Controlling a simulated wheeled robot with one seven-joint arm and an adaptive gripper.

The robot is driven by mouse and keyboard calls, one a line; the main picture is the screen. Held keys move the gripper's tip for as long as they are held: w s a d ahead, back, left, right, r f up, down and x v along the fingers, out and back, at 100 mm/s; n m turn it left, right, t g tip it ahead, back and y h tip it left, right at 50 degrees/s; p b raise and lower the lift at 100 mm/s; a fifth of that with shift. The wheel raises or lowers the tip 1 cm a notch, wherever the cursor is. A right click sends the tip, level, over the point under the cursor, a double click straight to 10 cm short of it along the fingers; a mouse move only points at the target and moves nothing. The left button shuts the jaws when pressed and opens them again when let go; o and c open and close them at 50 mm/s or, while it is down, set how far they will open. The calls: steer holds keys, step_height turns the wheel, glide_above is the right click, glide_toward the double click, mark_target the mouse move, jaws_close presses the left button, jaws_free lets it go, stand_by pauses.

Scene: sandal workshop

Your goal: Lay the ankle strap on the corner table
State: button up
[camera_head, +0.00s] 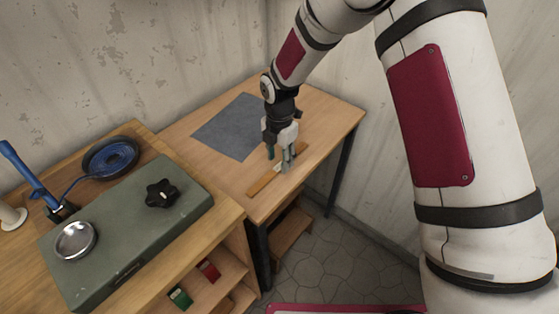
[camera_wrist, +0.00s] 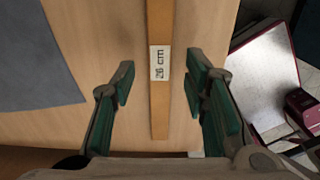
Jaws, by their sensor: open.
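The ankle strap (camera_head: 260,184) is a long, narrow tan strip that appears to lie flat on the wooden corner table (camera_head: 328,118). In the wrist view the strap (camera_wrist: 160,112) carries a white label reading "26 cm". The gripper hides part of the strap in the head view.
A grey mat (camera_head: 229,128) lies behind the strap. The table's right end is clear.

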mark_target(279, 167)
steer(key=s+d+r+m+t, duration=0.1)
steer(key=s+d+r+m, duration=0.2)
steer(key=r, duration=0.7)
steer(key=s+d+r+m, duration=0.1)
steer(key=d+r+m, duration=0.3)
steer(key=r, duration=0.7)
steer(key=s+d+r+m+t, duration=0.2)
steer(key=s+d+r+m, duration=0.8)
steer(key=s+d+m, duration=0.4)
steer(key=s+m+t, duration=0.1)
steer(key=s+m, duration=0.6)
steer(key=s, duration=0.3)
steer(key=shift+s+d+f+b, duration=0.25)
steer(key=shift+d+f+b, duration=0.05)
steer(key=shift+b, duration=0.05)
